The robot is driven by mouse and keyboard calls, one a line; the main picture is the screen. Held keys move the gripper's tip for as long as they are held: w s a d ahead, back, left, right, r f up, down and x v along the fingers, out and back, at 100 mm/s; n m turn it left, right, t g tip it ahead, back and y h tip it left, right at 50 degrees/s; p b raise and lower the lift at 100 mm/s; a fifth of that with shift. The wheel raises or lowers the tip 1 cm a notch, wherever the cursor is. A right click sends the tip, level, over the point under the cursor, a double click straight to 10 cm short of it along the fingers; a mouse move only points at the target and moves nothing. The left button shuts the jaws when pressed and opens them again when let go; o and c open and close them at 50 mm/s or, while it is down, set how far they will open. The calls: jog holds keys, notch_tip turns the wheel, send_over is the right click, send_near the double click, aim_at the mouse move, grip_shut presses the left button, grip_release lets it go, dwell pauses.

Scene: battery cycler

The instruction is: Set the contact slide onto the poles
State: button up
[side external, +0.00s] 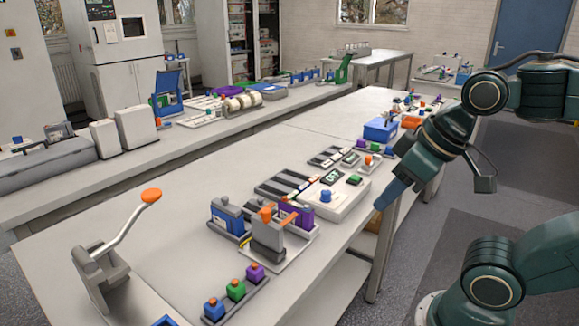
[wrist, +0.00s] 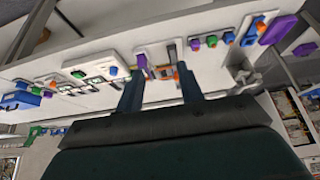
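A white base plate (side external: 298,246) on the near bench carries a grey upright block with an orange top (side external: 268,236), and an orange bar beside it. This may be the contact slide, but I cannot tell for sure. A purple cell (side external: 296,212) stands just behind it, and a blue cell (side external: 228,216) in a grey holder is to its left. The poles are too small to make out. My gripper (side external: 380,206) hangs beyond the bench's right edge, away from these parts. In the wrist view my gripper (wrist: 160,92) has its two fingers wide apart with nothing held between them.
A white unit with a blue knob (side external: 328,197) stands right of the plate. A rack of small blue, green and purple blocks (side external: 236,290) is in front. A lever with an orange handle (side external: 108,258) rises at left. The bench (side external: 190,245) is clear between.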

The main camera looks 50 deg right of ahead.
jog(key=shift+o, duration=0.6)
jog(key=w+r+m+g, duration=0.1)
jog(key=w+r+m, duration=0.1)
jog(key=w, duration=0.4)
jog(key=w+r+m+g, duration=0.2)
jog(key=w+r+m, duration=0.1)
jog(key=w, duration=0.4)
jog(key=m+g, duration=0.3)
jog(key=m, duration=0.1)
send_over(266, 209)
notch_tip(266, 209, down, 4)
jog(key=shift+a+r, duration=0.1)
jog(key=shift+r, duration=0.1)
notch_tip(266, 209, down, 14)
jog(key=shift+r, duration=0.1)
